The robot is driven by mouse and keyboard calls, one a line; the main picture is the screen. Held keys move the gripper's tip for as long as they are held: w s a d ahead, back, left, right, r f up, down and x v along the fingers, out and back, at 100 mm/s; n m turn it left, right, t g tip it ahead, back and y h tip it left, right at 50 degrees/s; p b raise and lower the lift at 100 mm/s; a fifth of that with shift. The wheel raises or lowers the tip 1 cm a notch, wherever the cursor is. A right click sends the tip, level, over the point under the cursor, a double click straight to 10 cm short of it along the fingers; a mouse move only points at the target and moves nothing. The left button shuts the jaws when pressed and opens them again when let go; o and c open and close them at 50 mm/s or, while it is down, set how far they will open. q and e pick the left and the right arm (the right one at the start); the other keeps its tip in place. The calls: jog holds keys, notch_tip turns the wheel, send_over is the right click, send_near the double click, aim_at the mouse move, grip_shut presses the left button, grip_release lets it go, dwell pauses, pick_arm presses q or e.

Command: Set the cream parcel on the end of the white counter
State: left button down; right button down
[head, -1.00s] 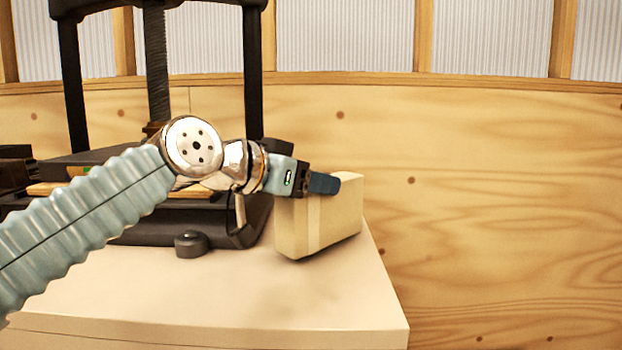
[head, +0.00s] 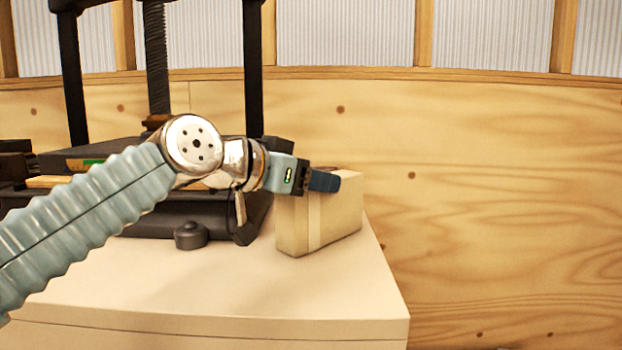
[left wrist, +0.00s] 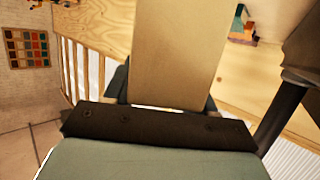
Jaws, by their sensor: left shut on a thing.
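The cream parcel (head: 318,220), a box with a paler band around it, is upright at the right end of the white counter (head: 290,290). Its lower edge appears to meet the counter top; a small gap cannot be ruled out. My left gripper (head: 325,181) is shut on the upper part of the parcel. In the left wrist view the parcel (left wrist: 178,50) fills the middle between the fingers (left wrist: 165,105). My right gripper is not in view.
A black press (head: 165,215) with posts and a screw stands on the counter left of the parcel, with a dark round knob (head: 190,236) at its front. The counter front is bare. A plywood wall (head: 500,200) is behind.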

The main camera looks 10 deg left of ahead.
pick_arm(q)
jog(key=shift+c, duration=1.9)
grip_release()
jog(key=shift+o, duration=0.5)
